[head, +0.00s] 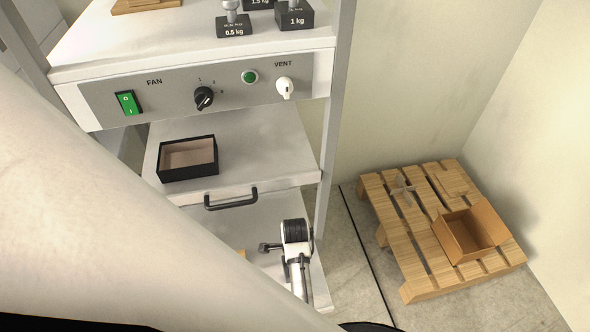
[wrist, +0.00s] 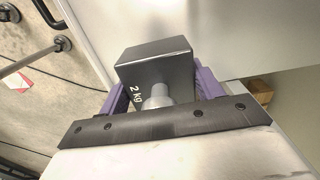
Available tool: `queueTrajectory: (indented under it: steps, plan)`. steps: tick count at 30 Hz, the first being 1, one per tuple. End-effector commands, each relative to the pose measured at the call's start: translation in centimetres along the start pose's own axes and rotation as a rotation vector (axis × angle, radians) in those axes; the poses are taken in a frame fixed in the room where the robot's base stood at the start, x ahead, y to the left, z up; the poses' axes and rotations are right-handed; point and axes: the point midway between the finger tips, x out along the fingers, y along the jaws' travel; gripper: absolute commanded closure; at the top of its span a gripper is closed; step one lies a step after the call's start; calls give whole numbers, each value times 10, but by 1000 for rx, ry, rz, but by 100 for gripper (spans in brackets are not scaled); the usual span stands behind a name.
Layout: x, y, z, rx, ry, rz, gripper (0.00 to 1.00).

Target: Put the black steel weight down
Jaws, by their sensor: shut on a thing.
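The black steel weight (wrist: 155,62) is a dark block marked "2 kg" with a paler round knob, seen in the wrist view. My gripper (wrist: 162,84) is shut on it, with a purple finger on each side. The knob points toward the gripper's dark crossbar. Whether the weight's far side touches anything cannot be told. In the head view my pale arm covers the lower left, and I cannot make out the gripper or the held weight there.
Other weights, including a 0.5 kg (head: 234,25) and a 1 kg (head: 294,16), stand on the upper shelf (head: 100,50). A black open box (head: 188,158) sits on the middle shelf (head: 255,150), with bare room to its right. A pallet (head: 412,262) carries an open carton (head: 470,235).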

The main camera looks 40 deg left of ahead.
Motion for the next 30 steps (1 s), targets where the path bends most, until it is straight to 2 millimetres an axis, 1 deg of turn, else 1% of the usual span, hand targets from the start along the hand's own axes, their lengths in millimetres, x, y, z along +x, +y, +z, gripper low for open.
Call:
queueTrajectory:
  steps: [3,11,15,19,22,30]
  plan:
    - [11,-2,0,0,0,-5,100]
    - [26,-2,0,0,0,-6,100]
    - [43,-2,0,0,0,-4,100]
    - [54,-2,0,0,0,-6,100]
    - [57,-3,0,0,0,-8,100]
    - [58,-3,0,0,1,-8,100]
